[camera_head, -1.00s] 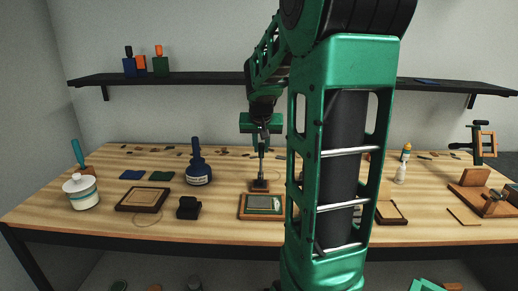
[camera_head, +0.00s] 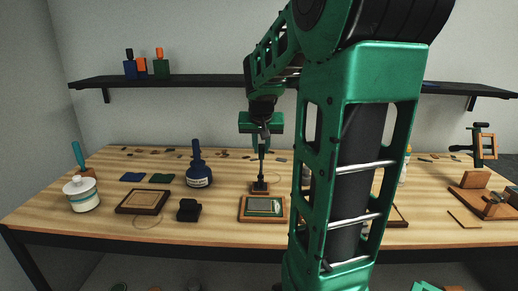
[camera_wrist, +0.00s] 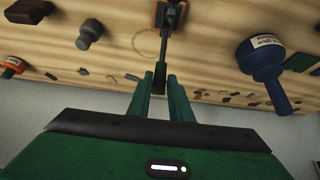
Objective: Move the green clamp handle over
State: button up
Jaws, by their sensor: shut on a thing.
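A clamp with a slim dark upright handle (camera_head: 261,167) stands on a small brown block (camera_head: 260,188) near the middle of the bench. In the wrist view my green fingers (camera_wrist: 160,77) close on the dark handle (camera_wrist: 167,42), which runs up the picture to the brown block. A framed wooden tray (camera_head: 264,208) with a green-grey panel lies just in front of the block.
A blue bottle (camera_head: 198,172) stands left of the clamp. A black block (camera_head: 188,210), a wooden tray (camera_head: 143,201) and a white jar (camera_head: 80,192) lie further left. A wooden fixture (camera_head: 475,180) stands at the right. My arm hides part of the bench.

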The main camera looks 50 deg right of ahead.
jog(key=shift+a+r, duration=0.1)
jog(key=shift+a, duration=0.35)
jog(key=shift+s+a+r, duration=0.25)
jog(key=shift+s+a, duration=0.3)
jog(key=shift+a, duration=0.2)
jog(key=shift+s+a+r, duration=0.1)
jog(key=shift+s+a, duration=0.1)
jog(key=shift+a, duration=0.05)
grip_shut()
jog(key=shift+s+d, duration=0.1)
jog(key=shift+s, duration=0.15)
jog(key=shift+s+a+r, duration=0.15)
jog(key=shift+s+a, duration=0.4)
jog(key=shift+a, duration=0.05)
